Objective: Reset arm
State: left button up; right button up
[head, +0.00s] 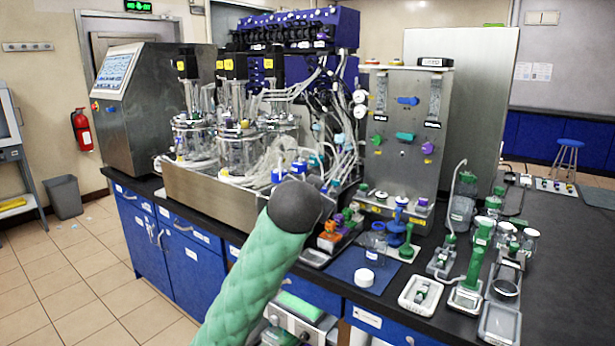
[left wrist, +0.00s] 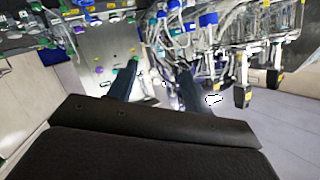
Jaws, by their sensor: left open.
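My left arm in its green sleeve rises from the bottom middle of the head view to a dark wrist joint, in front of the bench. In the left wrist view my left gripper (left wrist: 157,84) is open, its two dark fingers apart with nothing held between them. In the head view its fingers are hidden behind the wrist. The vessels also show upside down in the left wrist view (left wrist: 268,22). My right gripper is not in view.
A steel panel (head: 403,135) with coloured knobs stands right of the vessels. A blue mat (head: 345,264), a white cap (head: 364,277), a white tray (head: 421,297) and several green-capped bottles crowd the front right. The black bench top (head: 560,260) is clear at far right.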

pick_arm(q)
jog(key=s+a+f+n+g+p, duration=0.15)
jog(key=s+a+f, duration=0.35)
jog(key=s+f, duration=0.5)
jog(key=s+a+f+n+g, duration=0.1)
jog(key=s+a+f+g, duration=0.3)
jog(key=f, duration=1)
jog(key=s+a+f+n+g, duration=0.2)
jog(key=s+a+f, duration=0.3)
jog(key=s+f, duration=0.5)
jog(key=s+f+g+p, duration=0.1)
jog(key=s+f+g, duration=0.3)
jog(key=s+f, duration=1.3)
jog(key=s+a, duration=0.1)
jog(key=s, duration=0.3)
jog(key=shift+g, duration=0.35)
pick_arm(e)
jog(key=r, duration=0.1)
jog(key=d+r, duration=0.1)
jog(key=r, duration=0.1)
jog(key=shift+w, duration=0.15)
pick_arm(q)
jog(key=shift+f+n, duration=0.1)
jog(key=shift+n, duration=0.15)
jog(key=shift+w, duration=0.15)
